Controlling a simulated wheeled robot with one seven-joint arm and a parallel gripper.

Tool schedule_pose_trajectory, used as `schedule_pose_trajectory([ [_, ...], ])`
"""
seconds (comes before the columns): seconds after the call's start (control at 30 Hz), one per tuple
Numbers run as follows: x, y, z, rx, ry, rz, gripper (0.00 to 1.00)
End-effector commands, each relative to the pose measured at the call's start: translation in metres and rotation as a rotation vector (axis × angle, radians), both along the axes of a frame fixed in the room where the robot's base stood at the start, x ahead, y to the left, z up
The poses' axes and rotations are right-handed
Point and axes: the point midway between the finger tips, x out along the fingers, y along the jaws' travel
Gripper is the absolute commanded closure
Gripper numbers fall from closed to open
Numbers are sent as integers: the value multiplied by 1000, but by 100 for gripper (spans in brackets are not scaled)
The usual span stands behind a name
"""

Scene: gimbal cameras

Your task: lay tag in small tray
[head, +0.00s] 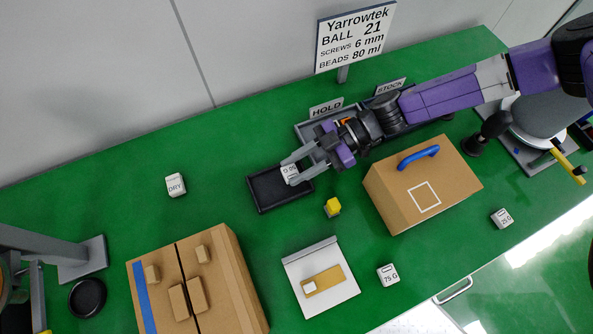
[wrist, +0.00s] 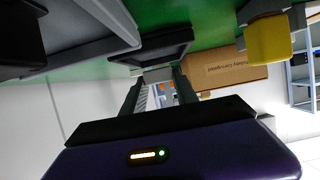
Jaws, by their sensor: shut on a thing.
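A small white tag (head: 291,174) with dark print sits between the fingertips of my gripper (head: 289,167), which is shut on it. In the head view the tag is over the right part of the small black tray (head: 264,190). I cannot tell whether it touches the tray floor. The left part of the tray is bare. In the wrist view the pale tag (wrist: 158,75) shows between the finger ends, just by the dark tray (wrist: 163,44).
A bin row marked HOLD (head: 326,107) and STOCK stands behind my gripper. A brown box with a blue handle (head: 419,158) stands right, a yellow block (head: 333,207) in front. A white block marked DRY (head: 176,184) is left. Green table is clear between them.

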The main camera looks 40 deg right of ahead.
Motion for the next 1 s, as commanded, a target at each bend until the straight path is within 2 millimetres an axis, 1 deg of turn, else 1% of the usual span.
schedule_pose_trajectory([
  [0.03, 0, 1, -9, 1, 2, -1, 100],
  [0.1, 1, 0, -19, -1, 1, -1, 100],
  [0.2, 0, 0, -28, 0, 0, 0, 100],
  [0.57, 0, 0, -32, 0, 0, 0, 100],
  [0.6, 0, 0, -32, -1, 0, 0, 63],
  [0.63, 0, 0, -32, -1, 0, 0, 57],
  [0.67, 0, 0, -32, -1, 0, 0, 56],
  [0.9, 0, 0, -31, -1, 0, 0, 56],
  [1.0, 0, 0, -28, -1, 0, 0, 56],
])
